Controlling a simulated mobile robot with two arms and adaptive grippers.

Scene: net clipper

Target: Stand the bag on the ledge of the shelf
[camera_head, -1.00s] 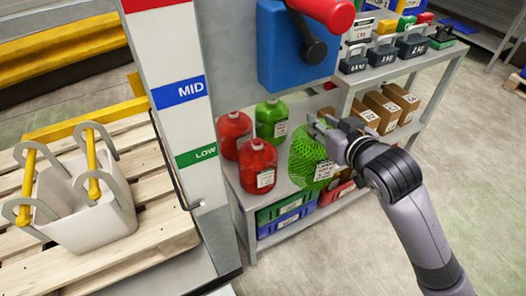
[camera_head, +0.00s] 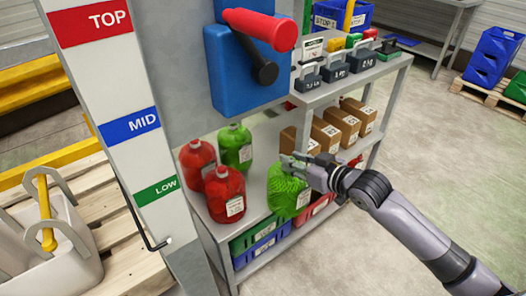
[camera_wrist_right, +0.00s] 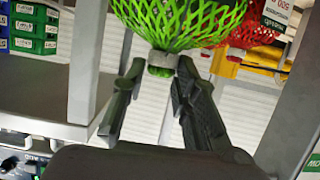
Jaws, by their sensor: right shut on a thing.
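The green net bag (camera_head: 287,192) hangs from my right gripper (camera_head: 292,164) at the shelf's (camera_head: 255,175) middle level, right of the red bags. A pale label shows on its right side. In the right wrist view my right gripper (camera_wrist_right: 155,85) is shut on the gathered neck of the bag (camera_wrist_right: 180,20); that picture is upside down. The bag's mesh looks bunched and full. I cannot tell whether its underside touches the ledge or is just above it. My left gripper is not in view.
Red bags (camera_head: 225,195) and a green one (camera_head: 235,147) stand left on the same level. Cardboard boxes (camera_head: 325,134) stand behind to the right. Green and blue bins (camera_head: 262,240) sit below. A post with TOP, MID and LOW labels (camera_head: 128,125) stands left.

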